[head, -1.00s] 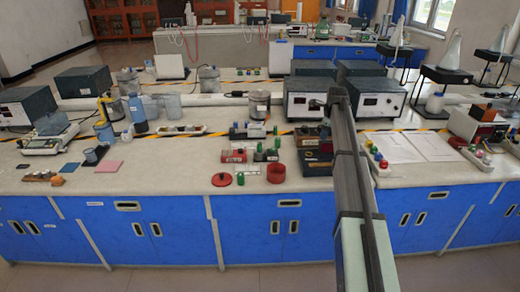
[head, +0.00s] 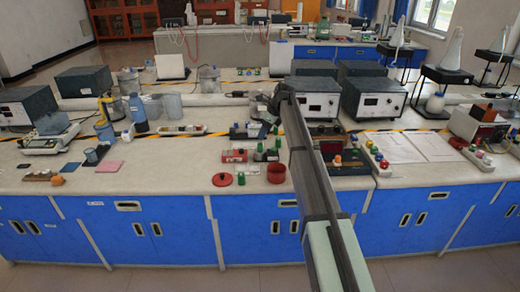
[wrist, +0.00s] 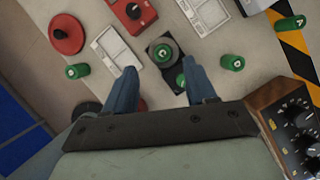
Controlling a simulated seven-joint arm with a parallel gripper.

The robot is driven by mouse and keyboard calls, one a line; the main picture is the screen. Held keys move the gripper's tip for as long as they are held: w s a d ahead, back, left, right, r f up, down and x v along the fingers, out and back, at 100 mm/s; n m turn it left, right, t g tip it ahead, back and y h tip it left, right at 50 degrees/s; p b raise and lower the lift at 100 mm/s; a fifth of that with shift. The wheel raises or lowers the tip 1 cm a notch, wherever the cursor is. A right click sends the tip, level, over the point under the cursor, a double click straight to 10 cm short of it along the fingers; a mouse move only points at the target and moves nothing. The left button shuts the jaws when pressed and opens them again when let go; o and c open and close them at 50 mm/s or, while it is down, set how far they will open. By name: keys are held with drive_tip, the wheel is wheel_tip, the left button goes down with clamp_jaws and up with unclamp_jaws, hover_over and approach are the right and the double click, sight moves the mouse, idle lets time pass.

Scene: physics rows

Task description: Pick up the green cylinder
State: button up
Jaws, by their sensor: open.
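Several green cylinders stand on the bench. In the wrist view one green cylinder (wrist: 181,82) is between the fingers, close to the right finger. Another (wrist: 78,71) is left of the left finger, one (wrist: 232,62) is beyond the right finger, and one (wrist: 290,22) is at the top right. In the head view one green cylinder (head: 240,178) is near the front edge. My gripper (wrist: 159,65) has its two blue fingers apart and points down over the bench, with nothing gripped. In the head view my arm hides part of the cylinder group.
A knobbed panel (wrist: 295,125) is close on the right in the wrist view.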

sight(260, 144)
drive_tip(key=shift+d+x, duration=0.15)
drive_tip(key=shift+x, duration=1.9)
drive_tip(key=shift+d+x, duration=0.1)
drive_tip(key=shift+x, duration=2)
clamp_jaws()
